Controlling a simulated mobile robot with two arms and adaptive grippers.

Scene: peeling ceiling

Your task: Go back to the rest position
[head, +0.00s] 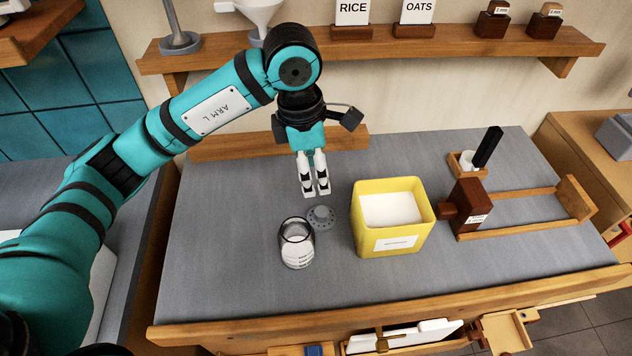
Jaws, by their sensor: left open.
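My left gripper (314,190) points down over the back middle of the grey worktop (225,250). Its two white-tipped fingers are a little apart, with nothing seen between them. A clear jar (297,243) with a dark rim and white contents stands in front of the gripper. A grey round knobbed piece (321,218) lies behind and right of the jar, just in front of the fingertips. A yellow bin (390,237) with white contents stands to the right of these. My right gripper is not in view.
A shelf (400,50) with RICE and OATS signs runs along the wall behind my arm. A dark brown block (468,207) and a wooden frame (525,213) are right of the bin. A black-handled item (487,147) stands behind them. The worktop's left front is clear.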

